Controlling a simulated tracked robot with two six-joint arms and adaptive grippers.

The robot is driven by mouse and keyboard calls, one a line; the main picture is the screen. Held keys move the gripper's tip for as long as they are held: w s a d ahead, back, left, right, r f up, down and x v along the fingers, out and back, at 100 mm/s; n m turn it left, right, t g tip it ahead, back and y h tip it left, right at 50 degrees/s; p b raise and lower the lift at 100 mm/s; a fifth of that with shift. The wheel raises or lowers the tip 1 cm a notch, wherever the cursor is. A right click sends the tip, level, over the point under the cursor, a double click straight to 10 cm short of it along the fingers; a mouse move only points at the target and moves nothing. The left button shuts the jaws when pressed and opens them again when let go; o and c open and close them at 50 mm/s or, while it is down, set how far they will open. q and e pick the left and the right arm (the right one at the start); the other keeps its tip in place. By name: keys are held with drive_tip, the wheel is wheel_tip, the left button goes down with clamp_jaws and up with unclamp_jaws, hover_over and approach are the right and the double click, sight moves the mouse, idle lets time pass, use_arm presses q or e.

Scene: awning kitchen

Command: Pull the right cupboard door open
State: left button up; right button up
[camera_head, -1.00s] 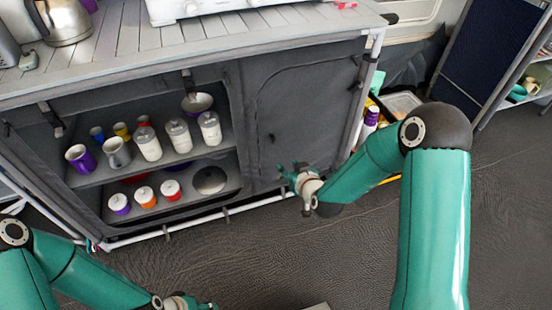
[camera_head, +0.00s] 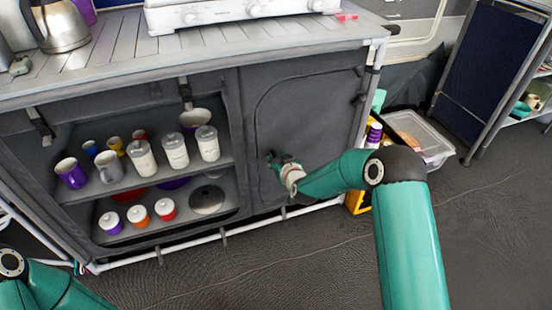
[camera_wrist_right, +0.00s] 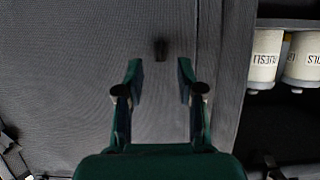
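The right cupboard door (camera_head: 305,105) is a grey fabric panel with a rounded seam, and it is closed. Its small dark knob (camera_wrist_right: 161,49) shows in the right wrist view, just beyond and between the fingertips. My right gripper (camera_head: 275,160) is in front of the door at its left side. In the right wrist view this gripper (camera_wrist_right: 159,75) is open and empty, with its fingers spread on either side of the knob's line. In the head view the gripper hides the knob. My left arm shows at the lower left, but its gripper is out of view.
The open left compartment holds mugs, white jars (camera_head: 175,147) and lidded pots on two shelves. A kettle (camera_head: 60,25) and a white stove (camera_head: 230,12) stand on the slatted top. A clear bin (camera_head: 425,138) stands right of the cupboard. The floor in front is clear.

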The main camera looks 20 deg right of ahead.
sight(274, 156)
drive_tip(key=shift+b+x, duration=0.45)
drive_tip(key=shift+x, duration=1.65)
clamp_jaws()
